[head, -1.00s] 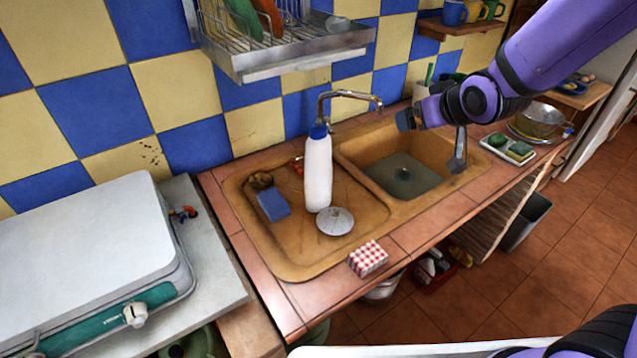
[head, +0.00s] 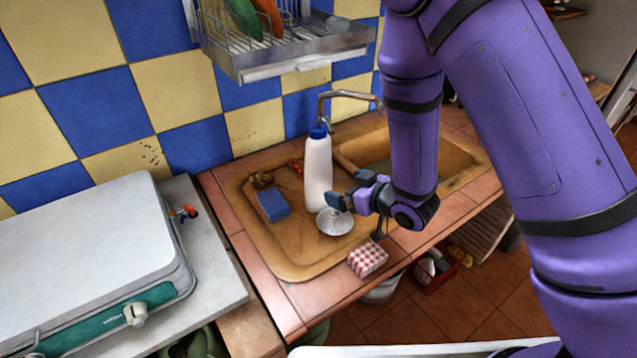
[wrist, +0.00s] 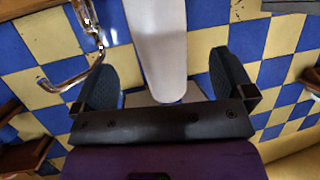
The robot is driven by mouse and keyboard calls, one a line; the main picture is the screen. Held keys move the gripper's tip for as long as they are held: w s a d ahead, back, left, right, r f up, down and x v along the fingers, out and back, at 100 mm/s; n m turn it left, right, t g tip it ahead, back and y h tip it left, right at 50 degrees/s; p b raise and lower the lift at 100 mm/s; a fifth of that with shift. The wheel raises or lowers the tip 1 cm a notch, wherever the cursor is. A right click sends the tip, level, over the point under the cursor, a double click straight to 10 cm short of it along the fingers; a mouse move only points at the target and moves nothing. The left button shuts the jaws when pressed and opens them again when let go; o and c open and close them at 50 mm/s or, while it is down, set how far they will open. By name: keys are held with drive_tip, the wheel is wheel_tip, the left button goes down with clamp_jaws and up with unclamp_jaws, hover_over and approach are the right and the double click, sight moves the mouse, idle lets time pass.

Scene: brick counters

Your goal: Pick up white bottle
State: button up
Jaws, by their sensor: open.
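The white bottle (head: 318,172) with a blue cap stands upright on the drainboard of the sink in the head view. My gripper (head: 340,200) is just right of the bottle's lower half in that view. In the wrist view, the bottle's white body (wrist: 158,45) lies in line with the gap between the two dark fingers of my gripper (wrist: 165,85), which are spread apart with space on both sides. I cannot tell how deep the bottle is between them.
A metal strainer disc (head: 335,222) lies below my gripper. A blue sponge (head: 272,204) is left of the bottle, and a red-checked box (head: 367,259) sits at the counter's front edge. The faucet (head: 348,95) rises behind. A dish rack (head: 290,50) hangs above.

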sight(326, 180)
drive_tip(key=x, duration=0.5)
drive_tip(key=shift+w+a, duration=0.2)
drive_tip(key=shift+a, duration=0.05)
drive_tip(key=shift+x, duration=2.6)
drive_tip(key=shift+w+d+r, duration=0.1)
drive_tip(key=shift+w, duration=0.05)
drive_tip(key=c, duration=0.8)
